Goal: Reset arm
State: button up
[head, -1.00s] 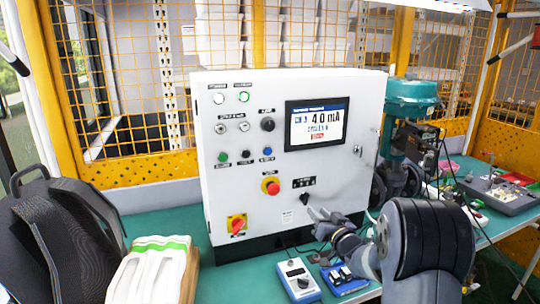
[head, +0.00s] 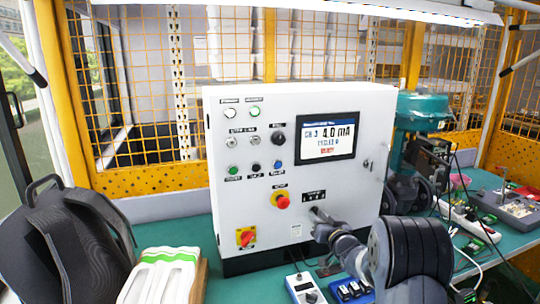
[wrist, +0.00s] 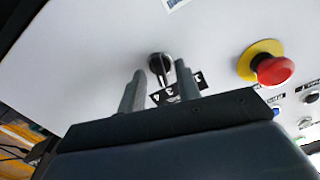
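My gripper (head: 318,222) is at the lower right of the white control cabinet's front, just at the labelled selector switch, and hides most of its knob in the head view. In the wrist view my gripper (wrist: 159,68) has its two grey fingers apart, with the black selector knob (wrist: 160,66) in the gap near the fingertips. I cannot tell whether a finger touches it. A black label with white numbers (wrist: 180,90) shows beside the knob, partly behind the right finger.
A red emergency-stop button (wrist: 275,70) on a yellow ring is near the fingers. A red and yellow switch (head: 245,237) is lower left. A black backpack (head: 75,245) is at left; a green valve actuator (head: 420,108) is at right.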

jog(key=b+v, duration=0.2)
jog(key=v, duration=0.8)
jog(key=p+x, duration=0.2)
jog(key=x, duration=0.8)
jog(key=shift+w+r, duration=0.1)
jog(key=shift+n+b, duration=0.4)
jog(key=shift+n, duration=0.7)
jog(key=s+d+n+b, duration=0.3)
jog(key=s+n, duration=0.6)
jog(key=shift+n, duration=0.3)
jog(key=shift+s+a, duration=0.1)
